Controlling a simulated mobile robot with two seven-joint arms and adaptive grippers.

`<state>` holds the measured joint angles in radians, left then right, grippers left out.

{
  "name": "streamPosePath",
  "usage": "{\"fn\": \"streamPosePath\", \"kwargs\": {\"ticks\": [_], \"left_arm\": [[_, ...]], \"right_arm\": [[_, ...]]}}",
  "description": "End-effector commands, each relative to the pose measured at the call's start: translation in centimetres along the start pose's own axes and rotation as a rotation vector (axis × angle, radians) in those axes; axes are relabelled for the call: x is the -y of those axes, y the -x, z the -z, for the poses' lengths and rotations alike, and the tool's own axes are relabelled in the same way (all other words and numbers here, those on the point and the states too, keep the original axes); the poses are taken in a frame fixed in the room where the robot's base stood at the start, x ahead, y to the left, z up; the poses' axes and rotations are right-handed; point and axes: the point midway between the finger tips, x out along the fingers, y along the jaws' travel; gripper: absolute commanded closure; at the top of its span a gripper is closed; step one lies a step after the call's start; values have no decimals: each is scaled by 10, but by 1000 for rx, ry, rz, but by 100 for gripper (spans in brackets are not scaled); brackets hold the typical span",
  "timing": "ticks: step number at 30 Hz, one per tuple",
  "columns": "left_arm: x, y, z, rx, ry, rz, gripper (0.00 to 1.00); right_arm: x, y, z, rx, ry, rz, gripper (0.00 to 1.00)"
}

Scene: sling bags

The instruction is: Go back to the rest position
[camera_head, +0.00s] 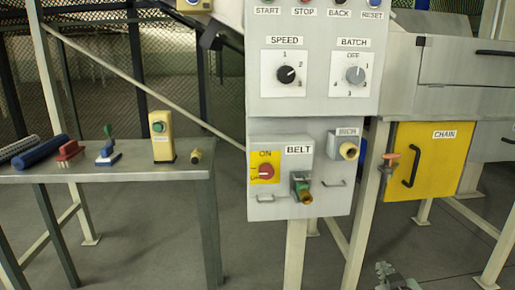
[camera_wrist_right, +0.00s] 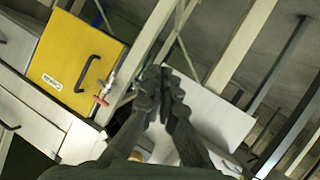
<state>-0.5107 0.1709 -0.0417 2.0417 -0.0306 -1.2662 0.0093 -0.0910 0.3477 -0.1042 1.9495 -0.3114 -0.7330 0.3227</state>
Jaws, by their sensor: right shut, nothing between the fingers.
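My right gripper (camera_head: 398,276) shows at the bottom edge of the head view, low over the floor and in front of the machine, right of the grey control panel (camera_head: 262,209). In the right wrist view my right gripper (camera_wrist_right: 163,73) has its dark fingers together, with nothing between them. It is apart from the yellow CHAIN door (camera_head: 428,160), which also shows in the wrist view (camera_wrist_right: 75,62). The door looks closed, with an orange-handled latch (camera_head: 389,166) at its left edge. My left gripper is not in view.
A metal table (camera_head: 115,176) on the left bears a blue roller (camera_head: 40,151), a yellow button box (camera_head: 162,138) and small parts. Green and yellow connectors stick out from the panel under BELT (camera_head: 302,187). Frame legs (camera_head: 366,205) stand near my right gripper. Open floor (camera_head: 150,250) lies between table and panel.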

Motion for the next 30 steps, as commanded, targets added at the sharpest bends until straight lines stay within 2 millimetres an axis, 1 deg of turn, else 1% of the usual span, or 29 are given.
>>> {"fn": "streamPosePath", "kwargs": {"ticks": [1,2,3,5,6,8,9,12,15,18,21,30], "left_arm": [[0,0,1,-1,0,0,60],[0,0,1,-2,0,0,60],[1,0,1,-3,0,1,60],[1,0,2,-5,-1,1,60],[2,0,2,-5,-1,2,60],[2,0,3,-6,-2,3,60],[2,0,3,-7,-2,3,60],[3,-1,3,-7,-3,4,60],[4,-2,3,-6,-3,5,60],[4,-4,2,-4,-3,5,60],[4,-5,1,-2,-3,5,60],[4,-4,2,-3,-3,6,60]], "right_arm": [[11,11,-40,101,-3,18,100],[16,18,-61,157,-3,29,100],[24,29,-89,232,-1,44,100],[35,49,-130,345,4,72,100],[43,63,-156,419,7,92,100],[53,87,-191,523,13,125,100],[60,103,-211,586,15,148,100],[74,141,-253,723,25,202,100],[84,170,-278,815,30,244,100],[88,186,-291,865,34,268,100],[90,192,-295,882,35,277,100],[90,191,-295,881,36,277,100]]}}
